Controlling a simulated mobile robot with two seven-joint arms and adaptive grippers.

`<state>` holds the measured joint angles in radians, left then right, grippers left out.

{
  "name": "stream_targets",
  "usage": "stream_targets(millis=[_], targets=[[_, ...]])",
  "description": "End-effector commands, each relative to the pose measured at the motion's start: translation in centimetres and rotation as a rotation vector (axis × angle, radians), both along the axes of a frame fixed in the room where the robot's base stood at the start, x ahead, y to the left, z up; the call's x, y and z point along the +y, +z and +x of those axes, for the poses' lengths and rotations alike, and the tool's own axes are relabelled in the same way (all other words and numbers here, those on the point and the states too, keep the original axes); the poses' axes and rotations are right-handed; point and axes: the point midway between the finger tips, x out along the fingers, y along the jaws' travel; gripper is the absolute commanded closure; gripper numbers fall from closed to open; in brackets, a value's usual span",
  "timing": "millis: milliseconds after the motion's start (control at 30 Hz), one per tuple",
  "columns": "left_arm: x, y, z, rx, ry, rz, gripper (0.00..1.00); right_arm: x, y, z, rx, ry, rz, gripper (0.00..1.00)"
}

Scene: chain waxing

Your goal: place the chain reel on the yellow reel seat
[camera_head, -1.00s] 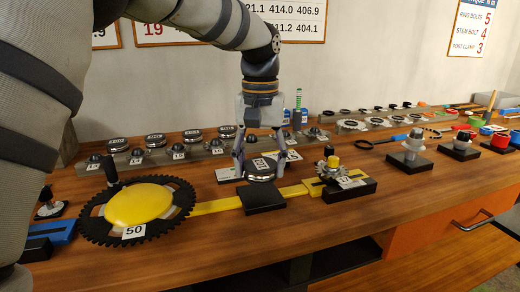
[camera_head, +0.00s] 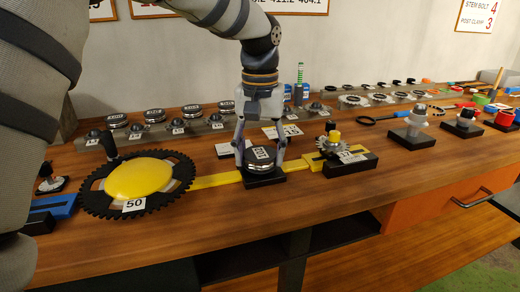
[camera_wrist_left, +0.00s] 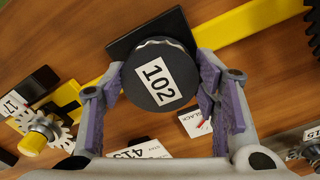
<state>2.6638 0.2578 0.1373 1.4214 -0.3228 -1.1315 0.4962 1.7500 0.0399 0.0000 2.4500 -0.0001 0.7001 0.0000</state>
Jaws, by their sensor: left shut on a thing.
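The chain reel (camera_head: 261,158), a round black disc with a silver rim and a label reading 102, is between the fingers of my left gripper (camera_head: 260,162). In the left wrist view the reel (camera_wrist_left: 160,74) sits between the two purple-padded fingers (camera_wrist_left: 163,90), which are shut on its sides. Directly under it is a black square block (camera_head: 267,182) on a yellow bar (camera_head: 217,181), which looks like the yellow reel seat. The reel looks level and very low over the block or resting on it; I cannot tell which. My right gripper is not in view.
Left of the seat is a black toothed ring (camera_head: 95,204) around a yellow dome (camera_head: 138,180), labelled 50. Right of it, a small sprocket (camera_head: 332,144) stands on a black block (camera_head: 350,166). Several labelled reels stand behind. The front of the wooden bench is clear.

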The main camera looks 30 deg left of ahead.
Motion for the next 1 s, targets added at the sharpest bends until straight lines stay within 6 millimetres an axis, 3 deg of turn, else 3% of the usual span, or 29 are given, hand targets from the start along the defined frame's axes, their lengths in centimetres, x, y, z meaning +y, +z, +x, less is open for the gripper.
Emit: stream_targets(millis=[367, 400, 467, 800, 867, 1000], targets=[[0.0, -0.6, 0.0, -0.003, 0.0, 0.0, 0.95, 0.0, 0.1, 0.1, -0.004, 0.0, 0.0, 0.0], [0.0, -0.6, 0.0, -0.003, 0.0, 0.0, 0.36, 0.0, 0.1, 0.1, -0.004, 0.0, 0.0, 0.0], [0.0, -0.6, 0.0, -0.003, 0.0, 0.0, 0.22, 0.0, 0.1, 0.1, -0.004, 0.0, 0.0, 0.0], [0.0, -0.5, 0.0, -0.001, 0.0, 0.0, 0.21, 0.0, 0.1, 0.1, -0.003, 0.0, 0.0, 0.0], [0.0, 0.3, 0.1, -0.003, 0.0, 0.001, 0.21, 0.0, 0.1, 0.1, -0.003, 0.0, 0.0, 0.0], [0.0, 3.9, 0.1, -0.008, 0.0, 0.002, 0.21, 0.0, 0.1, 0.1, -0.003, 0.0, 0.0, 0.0]])
